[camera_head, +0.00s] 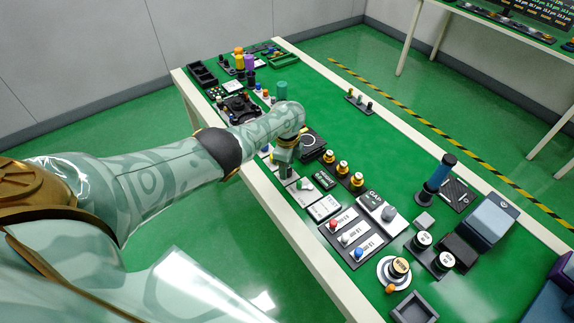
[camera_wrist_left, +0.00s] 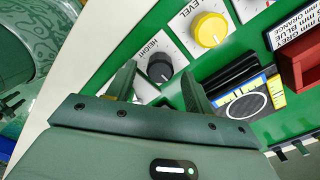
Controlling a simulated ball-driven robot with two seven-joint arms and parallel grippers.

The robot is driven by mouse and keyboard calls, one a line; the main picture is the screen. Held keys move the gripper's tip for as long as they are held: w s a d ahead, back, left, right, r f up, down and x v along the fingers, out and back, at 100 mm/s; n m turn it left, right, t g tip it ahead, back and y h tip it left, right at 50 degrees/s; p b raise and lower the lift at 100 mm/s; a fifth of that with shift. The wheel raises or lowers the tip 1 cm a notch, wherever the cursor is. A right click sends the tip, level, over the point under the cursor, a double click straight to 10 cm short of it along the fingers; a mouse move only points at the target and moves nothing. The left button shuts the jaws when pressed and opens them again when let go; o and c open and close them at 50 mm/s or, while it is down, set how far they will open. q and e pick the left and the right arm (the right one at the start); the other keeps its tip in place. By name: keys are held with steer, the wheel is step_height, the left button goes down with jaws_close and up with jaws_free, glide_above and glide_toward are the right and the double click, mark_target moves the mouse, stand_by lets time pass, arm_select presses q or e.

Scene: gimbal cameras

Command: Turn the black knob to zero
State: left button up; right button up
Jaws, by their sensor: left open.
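The black knob (camera_wrist_left: 159,68) sits on a white plate marked HEIGHT in the left wrist view, with a pale mark on it. My left gripper (camera_wrist_left: 160,74) is open, with one finger on each side of the knob in that picture. I cannot tell whether the fingers touch it or are above it. In the head view my left gripper (camera_head: 287,160) points down over the near side of the green table (camera_head: 400,145), and the knob is hidden there by my arm and gripper. My right gripper is not in view.
A yellow knob (camera_wrist_left: 211,29) marked LEVEL is beside the black knob. A dark red block (camera_wrist_left: 302,66) and a black round-faced device (camera_wrist_left: 240,100) lie to the right. A blue-topped cylinder (camera_head: 439,174) stands upright farther along the table. Bare green surface lies toward the far edge.

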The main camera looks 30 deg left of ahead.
arm_select(q)
step_height(320, 180, up, 16)
steer(key=p, duration=0.9)
steer(key=shift+f+p, duration=0.25)
steer(key=shift+p, duration=0.05)
